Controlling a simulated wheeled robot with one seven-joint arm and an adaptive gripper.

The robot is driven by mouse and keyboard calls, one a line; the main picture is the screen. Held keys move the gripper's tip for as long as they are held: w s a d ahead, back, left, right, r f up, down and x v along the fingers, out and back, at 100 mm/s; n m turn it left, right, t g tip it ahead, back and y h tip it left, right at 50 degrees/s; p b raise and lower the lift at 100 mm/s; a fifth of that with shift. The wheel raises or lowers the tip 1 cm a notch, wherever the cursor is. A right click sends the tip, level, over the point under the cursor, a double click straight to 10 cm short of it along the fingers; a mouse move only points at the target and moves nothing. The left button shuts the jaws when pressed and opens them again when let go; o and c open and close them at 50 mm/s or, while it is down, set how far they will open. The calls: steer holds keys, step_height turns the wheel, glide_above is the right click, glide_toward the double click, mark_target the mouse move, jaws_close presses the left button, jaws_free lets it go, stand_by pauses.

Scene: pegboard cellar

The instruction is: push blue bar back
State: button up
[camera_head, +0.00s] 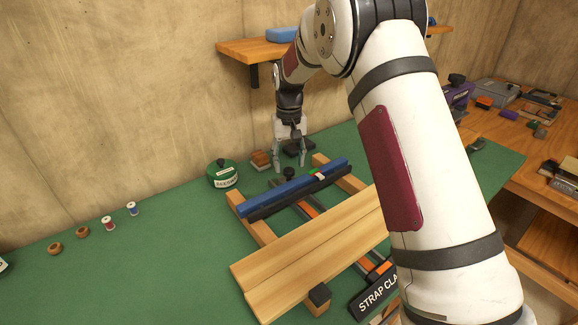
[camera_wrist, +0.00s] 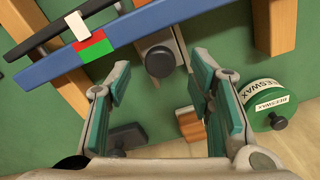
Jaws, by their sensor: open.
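The blue bar (camera_head: 280,192) lies across two wooden rails on the green bench, beside a parallel black bar (camera_head: 300,196). In the wrist view the blue bar (camera_wrist: 45,68) carries a red and green mark (camera_wrist: 92,45), with a white mark on the black bar (camera_wrist: 48,34) alongside. My gripper (camera_head: 290,164) is open and empty, just behind the blue bar and pointing down. In the wrist view a round dark knob (camera_wrist: 160,62) on a grey metal strip shows between the fingers of my gripper (camera_wrist: 160,72), next to the blue bar. I cannot tell whether the fingers touch anything.
Wooden boards (camera_head: 310,250) lie in front of the bars, by a strap clamp sign (camera_head: 378,292). A green beeswax tin (camera_head: 222,176) and a small wooden block (camera_head: 261,160) stand at the back, near the wall. Spools (camera_head: 108,223) sit left; the left bench is mostly clear.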

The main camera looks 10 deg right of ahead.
step_height(320, 180, up, 10)
steer(key=shift+f, duration=0.2)
steer(key=s+d+r+t+p, duration=0.1)
steer(key=s+r, duration=0.7)
steer(key=s, duration=0.3)
steer(key=s+d+r+t+p, duration=0.1)
steer(key=s+r+p, duration=0.1)
steer(key=s+r, duration=0.75)
steer(key=s+f+t, duration=0.1)
steer(key=s+f, duration=0.1)
steer(key=s, duration=0.9)
steer(key=s+d+f+t+p, duration=0.1)
steer(key=s+f, duration=0.1)
steer(key=s, duration=1)
steer(key=shift+s+d+f+p, duration=0.15)
steer(key=shift+s+f+p, duration=0.1)
steer(key=shift+f+p, duration=0.1)
